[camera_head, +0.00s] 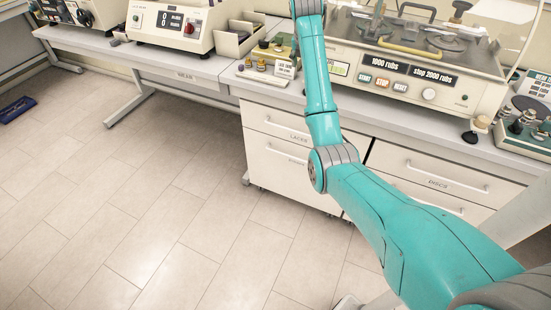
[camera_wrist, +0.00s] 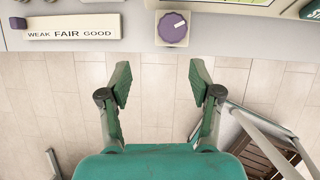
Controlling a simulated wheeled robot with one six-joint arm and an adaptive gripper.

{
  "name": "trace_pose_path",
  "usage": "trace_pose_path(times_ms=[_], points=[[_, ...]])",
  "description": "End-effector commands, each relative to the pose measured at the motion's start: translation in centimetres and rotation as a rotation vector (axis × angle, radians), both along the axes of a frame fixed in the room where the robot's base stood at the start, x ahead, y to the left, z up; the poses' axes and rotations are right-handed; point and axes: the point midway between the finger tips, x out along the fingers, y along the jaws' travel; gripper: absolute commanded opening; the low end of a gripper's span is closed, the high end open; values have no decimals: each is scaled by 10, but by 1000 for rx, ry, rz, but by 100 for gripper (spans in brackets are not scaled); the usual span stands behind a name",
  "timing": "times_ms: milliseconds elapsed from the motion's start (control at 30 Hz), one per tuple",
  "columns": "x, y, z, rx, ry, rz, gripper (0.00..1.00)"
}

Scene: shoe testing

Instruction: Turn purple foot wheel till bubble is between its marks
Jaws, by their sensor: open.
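A round purple wheel (camera_wrist: 173,28) with a ribbed edge and a white mark shows at the top middle of the wrist view. It sits on a pale square plate at the bench edge. My gripper (camera_wrist: 158,78) is open and empty, its two fingers apart and pointing up the picture toward the wheel. The wheel lies beyond the fingertips, and nothing touches it. My gripper is outside the head view, where my teal arm reaches up past the top edge. I cannot make out a bubble or its marks in either view.
A strip reading WEAK FAIR GOOD (camera_wrist: 72,27) lies left of the wheel. In the head view, a rub-testing machine (camera_head: 413,72) stands on the bench, with an open bin (camera_head: 236,42) to its left. White drawers (camera_head: 285,128) are below.

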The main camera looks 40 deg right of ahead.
Motion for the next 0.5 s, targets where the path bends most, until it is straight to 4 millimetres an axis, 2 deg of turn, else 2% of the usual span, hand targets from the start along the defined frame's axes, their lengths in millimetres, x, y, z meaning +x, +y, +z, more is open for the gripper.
trace_pose_path(times_ms=[100, 500], points=[[2, 8, -21, 3, -23, -21, 64], [6, 36, -83, 13, -117, -104, 64]])
